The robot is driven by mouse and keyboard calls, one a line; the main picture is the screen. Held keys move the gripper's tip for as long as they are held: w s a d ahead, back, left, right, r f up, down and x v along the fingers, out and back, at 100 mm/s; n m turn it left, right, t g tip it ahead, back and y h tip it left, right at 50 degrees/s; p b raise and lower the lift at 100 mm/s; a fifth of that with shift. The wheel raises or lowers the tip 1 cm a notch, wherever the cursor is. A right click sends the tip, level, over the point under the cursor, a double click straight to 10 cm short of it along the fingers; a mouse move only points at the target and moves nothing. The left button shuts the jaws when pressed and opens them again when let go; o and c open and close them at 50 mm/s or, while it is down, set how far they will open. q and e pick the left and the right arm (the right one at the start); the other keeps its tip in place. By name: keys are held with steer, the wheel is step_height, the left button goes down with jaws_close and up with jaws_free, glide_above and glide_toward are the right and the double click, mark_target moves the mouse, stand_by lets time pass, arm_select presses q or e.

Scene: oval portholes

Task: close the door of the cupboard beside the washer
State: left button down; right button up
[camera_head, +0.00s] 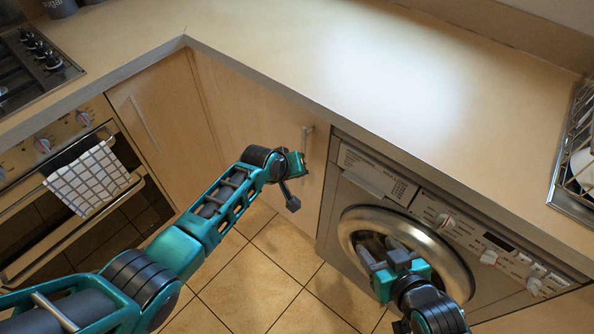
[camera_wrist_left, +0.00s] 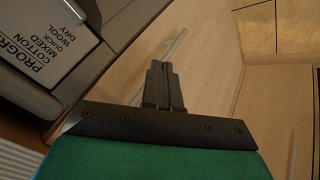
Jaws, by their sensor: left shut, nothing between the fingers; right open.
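The cupboard door (camera_head: 250,105) is a pale wood panel left of the washer (camera_head: 390,200), under the worktop. Its bar handle (camera_head: 307,145) is near the washer-side edge. The door looks flush or nearly so; I cannot tell whether a small gap remains. In the left wrist view, the handle (camera_wrist_left: 174,45) lies just beyond my left gripper (camera_wrist_left: 165,68), whose fingers are shut and empty in front of the door (camera_wrist_left: 200,75). I cannot tell whether they touch it. My right gripper (camera_head: 380,247) is open and empty in front of the washer's round door.
An oven (camera_head: 70,190) with a checked towel (camera_head: 88,180) on its rail is at the left, below a hob (camera_head: 30,65). Another cupboard door (camera_head: 165,115) adjoins the corner. A dish rack (camera_head: 575,170) stands at the right. Tiled floor (camera_head: 250,290) is clear below.

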arm_select(q)
steer(key=s+d+r, duration=0.1)
steer(key=s+r, duration=0.4)
steer(key=r, duration=0.1)
steer(key=shift+r, duration=0.4)
steer(key=shift+s, duration=0.1)
